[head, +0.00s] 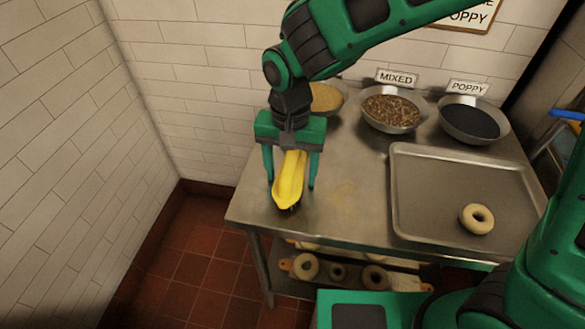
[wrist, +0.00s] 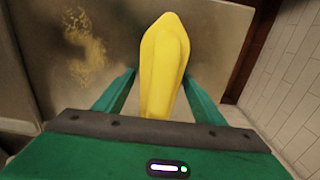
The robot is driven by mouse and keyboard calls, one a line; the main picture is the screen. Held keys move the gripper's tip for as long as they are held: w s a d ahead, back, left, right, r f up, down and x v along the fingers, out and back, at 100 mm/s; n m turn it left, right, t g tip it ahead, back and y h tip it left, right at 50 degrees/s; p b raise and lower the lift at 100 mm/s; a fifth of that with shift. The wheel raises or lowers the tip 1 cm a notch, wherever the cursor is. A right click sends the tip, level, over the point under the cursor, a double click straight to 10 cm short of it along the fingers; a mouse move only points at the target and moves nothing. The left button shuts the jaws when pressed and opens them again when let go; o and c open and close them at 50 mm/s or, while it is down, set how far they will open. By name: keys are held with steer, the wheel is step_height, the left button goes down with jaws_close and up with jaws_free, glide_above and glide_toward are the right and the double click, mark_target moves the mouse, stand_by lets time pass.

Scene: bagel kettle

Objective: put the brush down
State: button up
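In the wrist view the yellow brush (wrist: 163,65) lies between the fingers of my gripper (wrist: 161,75), with narrow gaps on both sides. My gripper is open and not closed on the brush.
The steel table (head: 342,178) has a smear of yellow crumbs right of the brush. A tray (head: 425,175) with a bagel (head: 477,219) is at the right. Bowls of mixed (head: 390,111) and poppy (head: 469,122) toppings and a third bowl (head: 327,98) stand behind. More bagels sit on the lower shelf.

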steer(key=shift+r, duration=0.1)
step_height(320, 180, up, 12)
steer(key=shift+r, duration=0.1)
stand_by(0.5)
steer(key=w+d+m, duration=0.2)
steer(key=d, duration=2.3)
steer(key=s+d+f+m, duration=0.1)
steer(key=s+d+f, duration=0.1)
steer(key=s+d, duration=0.6)
steer(key=s+d+f+m, duration=0.1)
steer(key=s+d+f, duration=0.1)
steer(key=s+d, duration=0.6)
steer(key=d, duration=0.3)
steer(key=shift+s+f+m, duration=0.2)
steer(key=shift+s+m, duration=0.15)
steer(key=shift+m, duration=0.05)
